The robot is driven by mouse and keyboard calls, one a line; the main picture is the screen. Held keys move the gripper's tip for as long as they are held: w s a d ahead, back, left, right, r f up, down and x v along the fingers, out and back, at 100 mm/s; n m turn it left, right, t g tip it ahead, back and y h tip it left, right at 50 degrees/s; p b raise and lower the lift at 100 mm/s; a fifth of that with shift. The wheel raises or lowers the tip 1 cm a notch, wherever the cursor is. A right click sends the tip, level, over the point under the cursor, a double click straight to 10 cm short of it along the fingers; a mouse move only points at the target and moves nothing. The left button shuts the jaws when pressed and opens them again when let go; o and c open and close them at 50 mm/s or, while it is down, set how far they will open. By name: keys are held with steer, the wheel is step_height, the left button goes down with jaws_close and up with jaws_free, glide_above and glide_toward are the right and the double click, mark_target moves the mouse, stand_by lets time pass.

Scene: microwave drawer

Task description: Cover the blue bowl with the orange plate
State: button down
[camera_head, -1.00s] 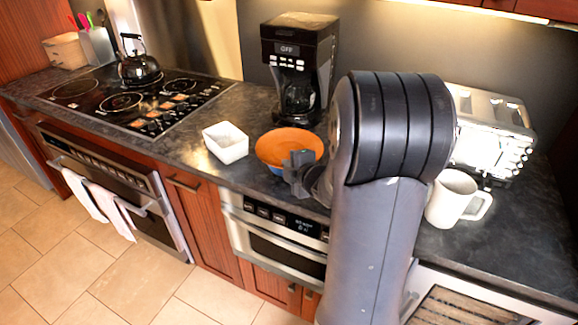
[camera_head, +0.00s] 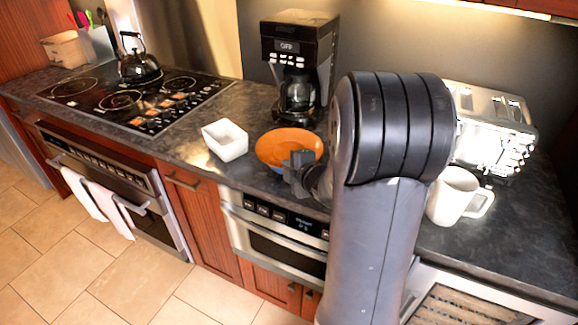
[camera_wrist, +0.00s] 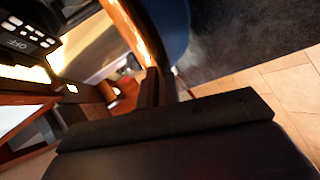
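The orange plate (camera_head: 288,145) lies on the counter side in front of the coffee maker, over the blue bowl (camera_head: 274,168). Only a small piece of the bowl's blue side shows below the plate's front rim. In the wrist view, the plate (camera_wrist: 128,28) is seen nearly edge-on, with the blue bowl (camera_wrist: 168,28) right beside it. My gripper (camera_head: 297,166) is at the plate's front right rim. In the wrist view, the rim runs down to my fingertips (camera_wrist: 160,88). I cannot tell whether they grip it or stand open around it.
A white square bowl (camera_head: 225,142) stands left of the plate. The coffee maker (camera_head: 298,65) is behind it. A white mug (camera_head: 452,198) and a toaster (camera_head: 492,125) stand to the right, beyond my arm. The stove with a kettle (camera_head: 139,66) is at the left.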

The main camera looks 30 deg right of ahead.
steer(key=c, duration=1.6)
jaws_free()
steer(key=shift+f, duration=0.1)
steer(key=shift+o, duration=0.2)
steer(key=p+v, duration=0.1)
steer(key=v, duration=1)
steer(key=shift+w+f, duration=0.1)
steer(key=b+x, duration=0.1)
steer(key=x, duration=0.9)
steer(key=shift+w+f, duration=0.1)
steer(key=shift+w, duration=0.25)
